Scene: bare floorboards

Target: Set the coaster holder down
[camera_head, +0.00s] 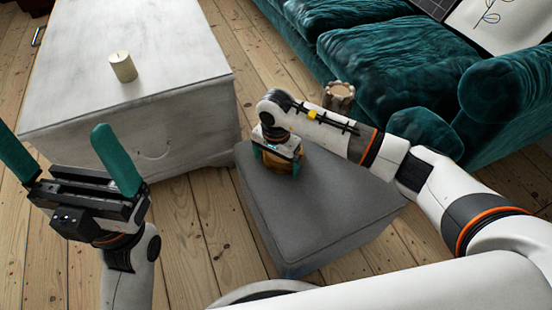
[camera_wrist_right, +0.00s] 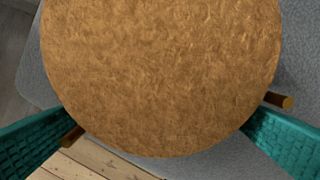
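The coaster holder (camera_head: 285,167) shows as a small brown round thing under my right gripper (camera_head: 277,160), at the far end of the grey ottoman (camera_head: 320,205). In the right wrist view its round, cork-like top (camera_wrist_right: 160,70) fills most of the picture, with wooden peg ends sticking out at both sides. The teal fingers of my right gripper close on it from left and right. I cannot tell whether its underside touches the ottoman. My left gripper (camera_head: 52,135) is open and empty, raised at the left, its fingers wide apart.
A whitewashed chest table (camera_head: 170,55) with a cream candle (camera_head: 123,67) stands at the back left. A teal sofa (camera_head: 375,60) is at the right, with a brown crown-rimmed pot (camera_head: 340,93) near it. The ottoman's near part is clear.

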